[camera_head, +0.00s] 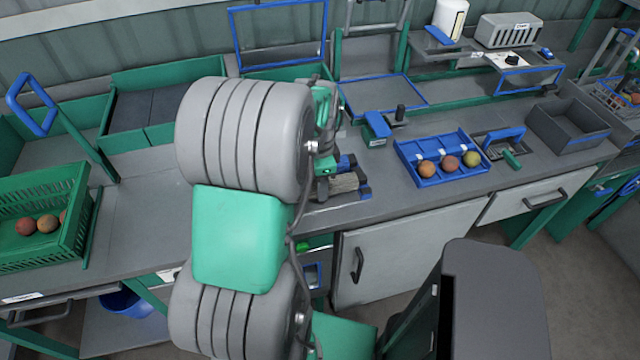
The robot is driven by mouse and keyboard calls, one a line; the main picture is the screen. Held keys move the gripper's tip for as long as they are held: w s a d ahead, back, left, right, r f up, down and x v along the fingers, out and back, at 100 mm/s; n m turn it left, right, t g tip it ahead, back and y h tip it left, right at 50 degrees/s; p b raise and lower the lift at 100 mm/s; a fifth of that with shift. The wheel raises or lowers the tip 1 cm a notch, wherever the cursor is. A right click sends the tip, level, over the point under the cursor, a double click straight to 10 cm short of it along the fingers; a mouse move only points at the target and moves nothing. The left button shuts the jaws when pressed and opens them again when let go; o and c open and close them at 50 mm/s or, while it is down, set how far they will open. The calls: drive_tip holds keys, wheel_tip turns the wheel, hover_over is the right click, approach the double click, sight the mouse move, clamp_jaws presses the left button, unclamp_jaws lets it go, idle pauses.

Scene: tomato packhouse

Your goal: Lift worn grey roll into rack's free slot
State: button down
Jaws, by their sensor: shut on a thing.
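My gripper (356,177) shows only in part, just right of my large grey and green arm. Its blue-tipped fingers are low over the bench. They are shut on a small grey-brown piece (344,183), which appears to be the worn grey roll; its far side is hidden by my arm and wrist. I cannot make out for certain which thing is the rack, nor a free slot; my arm hides part of the bench behind it.
A blue tray (428,181) with three tomatoes stands right of my gripper. A grey open bin (571,139) is farther right. A green crate (88,222) with tomatoes is at left. A blue-handled lever (34,104) rises there. Bare bench (385,212) lies before the blue tray.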

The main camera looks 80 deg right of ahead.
drive_tip(key=shift+f+b, duration=0.3)
drive_tip(key=shift+f, duration=0.15)
idle(0.5)
drive_tip(key=c, duration=0.8)
unclamp_jaws()
drive_tip(key=shift+c, duration=0.3)
drive_tip(key=shift+c, duration=1.1)
drive_tip(key=shift+r+p, duration=2.5)
drive_tip(key=shift+r, duration=1)
